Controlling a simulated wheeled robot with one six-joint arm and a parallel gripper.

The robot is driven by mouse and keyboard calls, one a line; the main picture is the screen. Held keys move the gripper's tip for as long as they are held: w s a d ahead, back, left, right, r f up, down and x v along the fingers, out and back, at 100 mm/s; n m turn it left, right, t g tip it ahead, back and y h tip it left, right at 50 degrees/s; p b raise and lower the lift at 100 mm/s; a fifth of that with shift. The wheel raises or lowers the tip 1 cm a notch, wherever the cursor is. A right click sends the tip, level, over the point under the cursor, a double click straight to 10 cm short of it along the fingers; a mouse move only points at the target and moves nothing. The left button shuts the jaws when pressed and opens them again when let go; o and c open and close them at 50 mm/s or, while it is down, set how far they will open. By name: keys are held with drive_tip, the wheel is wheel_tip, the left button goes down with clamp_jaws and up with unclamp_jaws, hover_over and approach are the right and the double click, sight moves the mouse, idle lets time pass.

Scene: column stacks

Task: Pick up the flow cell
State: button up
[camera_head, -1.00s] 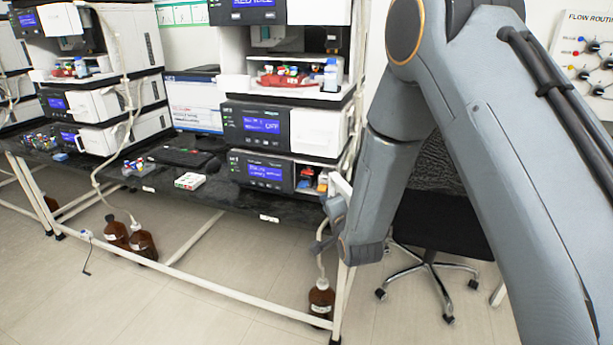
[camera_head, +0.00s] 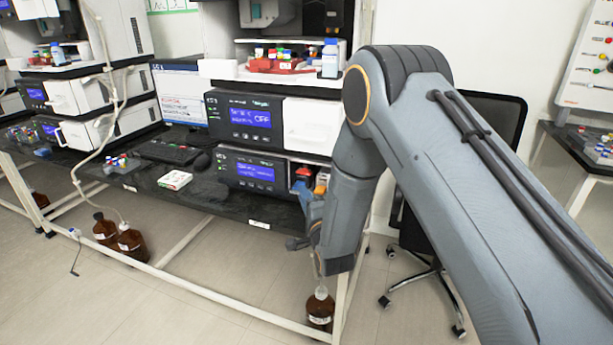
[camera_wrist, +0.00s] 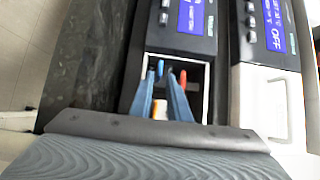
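The lower instrument (camera_head: 256,172) has an open bay at its right end with small coloured parts in it. The flow cell cannot be told apart surely among them. In the wrist view, a blue part (camera_wrist: 160,68) and a red part (camera_wrist: 183,78) stand in the bay. A white and orange part (camera_wrist: 159,109) shows between my fingers. My gripper (camera_wrist: 161,76) points into the bay, its two blue fingers apart. I cannot see either finger touching a part. In the head view, my arm partly hides the bay, and an orange part (camera_head: 321,188) shows there.
The upper instrument (camera_head: 252,118) sits right above the bay. A small white box (camera_head: 175,179), a keyboard (camera_head: 168,152) and a vial rack (camera_head: 122,163) lie left on the dark bench. A brown bottle (camera_head: 320,308) stands on the floor below. An office chair (camera_head: 437,285) is behind my arm.

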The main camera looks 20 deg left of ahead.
sight(304, 179)
drive_tip(key=shift+p+x, duration=0.4)
drive_tip(key=shift+x, duration=1.6)
drive_tip(key=shift+c, duration=0.5)
clamp_jaws()
